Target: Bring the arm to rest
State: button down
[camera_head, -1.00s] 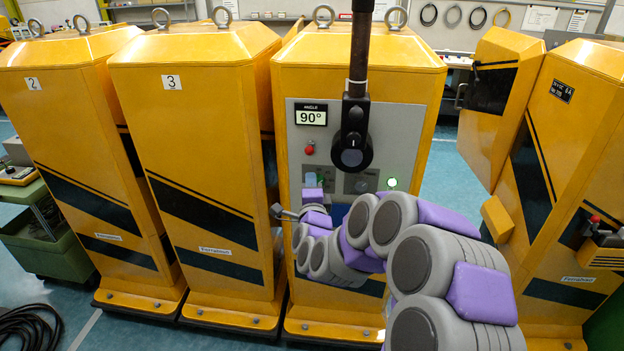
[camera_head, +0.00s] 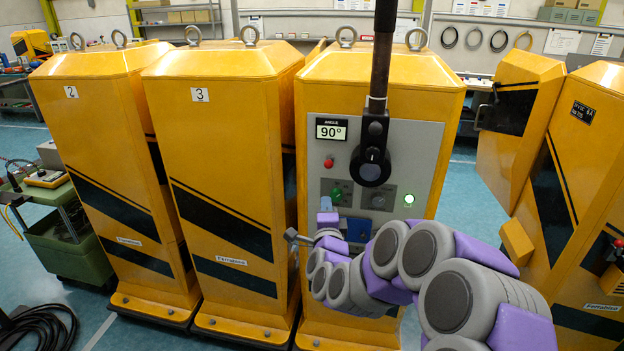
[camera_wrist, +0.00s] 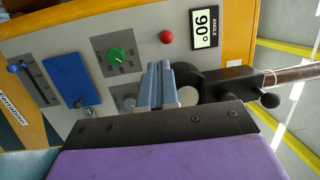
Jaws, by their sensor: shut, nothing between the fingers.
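My arm reaches from the lower right toward the grey control panel (camera_head: 430,150) on the front of the middle yellow cabinet (camera_head: 330,285). My gripper (camera_head: 326,204) is just in front of the panel's lower left. In the wrist view its two blue-grey fingers (camera_wrist: 160,86) are together and empty. They overlap the panel near the black pivot hub (camera_wrist: 190,92); I cannot tell whether they touch anything. The green knob (camera_wrist: 121,59) is left of the fingers. The red button (camera_wrist: 167,37) and the 90° display (camera_wrist: 206,28) are above.
The dark gate pole (camera_head: 381,60) stands upright from the hub. A blue plate (camera_wrist: 68,80) and a slider (camera_wrist: 37,80) are on the panel. A green lamp (camera_head: 408,199) is lit. Yellow cabinets (camera_head: 216,130) stand left; an open-doored one (camera_head: 590,150) stands right.

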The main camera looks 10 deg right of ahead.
jog(key=s+a+f+n+g+y, duration=0.2)
jog(key=s+a+n+g+y, duration=0.15)
jog(key=s+n+g, duration=0.35)
jog(key=s+a+f+n+g+y, duration=0.2)
jog(key=s+a+n, duration=0.25)
jog(key=s, duration=0.45)
jog(key=s+d+n+g+h, duration=0.1)
jog(key=s+d+n+g, duration=0.1)
jog(key=s, duration=0.9)
jog(key=s+d+n+g+h, duration=0.1)
jog(key=s+d+n+g, duration=0.2)
jog(key=s, duration=0.9)
jog(key=s+d+f+n+g+h, duration=0.1)
jog(key=s+d+g, duration=0.3)
jog(key=s, duration=0.7)
jog(key=shift+s+d+n+g, duration=0.2)
jog(key=shift+n+g, duration=0.65)
jog(key=shift+g, duration=0.35)
